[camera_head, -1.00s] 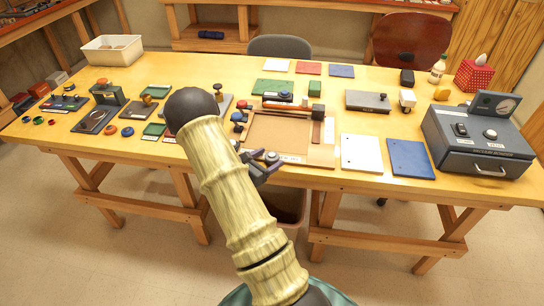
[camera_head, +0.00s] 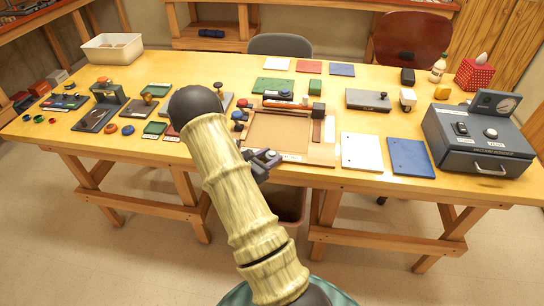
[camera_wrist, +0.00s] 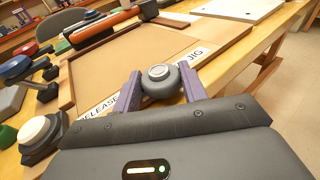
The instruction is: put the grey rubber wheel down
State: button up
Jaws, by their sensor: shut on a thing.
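The grey rubber wheel (camera_wrist: 161,82), with a pale hub, sits between the two purple fingers of my gripper (camera_wrist: 160,88) in the wrist view. My gripper is shut on it. In the head view my gripper (camera_head: 266,160) is at the front edge of the brown tray-like jig (camera_head: 280,134), and the wheel is too small there to make out clearly. In the wrist view the wheel appears over the jig's front border, beside its printed label (camera_wrist: 193,53). I cannot tell whether the wheel touches the surface.
A dark base with a white button (camera_wrist: 38,133) stands left of my gripper in the wrist view. A white panel (camera_head: 361,152) and a blue panel (camera_head: 409,158) lie right of the jig. A grey box with a gauge (camera_head: 478,143) stands at the table's right.

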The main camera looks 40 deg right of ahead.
aim_at(269, 157)
jog(key=shift+r, duration=0.1)
notch_tip(269, 157, up, 10)
jog(key=shift+f, duration=0.1)
dwell(0.4)
dwell(0.7)
jog(key=w+a+f+n+t+y+p, duration=0.3)
jog(key=a+f+n+t, duration=0.15)
jog(key=a, duration=0.35)
jog(key=w+a+f+n+t+y+p, duration=0.2)
jog(key=w+a+f+n+t, duration=0.15)
jog(key=a+t, duration=0.35)
jog(key=s+a+f+n+t+y+p, duration=0.1)
jog(key=s+a+f+n+y+p, duration=0.1)
jog(key=a+f+n+y, duration=0.2)
jog(key=s+a+f+n+t+y+p, duration=0.1)
jog(key=s+a+f+n+y+p, duration=0.1)
jog(key=a+y, duration=0.5)
jog(key=s+a+f+n, duration=0.1)
jog(key=a+f+n, duration=0.1)
jog(key=a+f, duration=0.1)
jog(key=shift+s+n+t, duration=0.15)
jog(key=shift+n+t, duration=0.15)
jog(key=shift+t, duration=0.05)
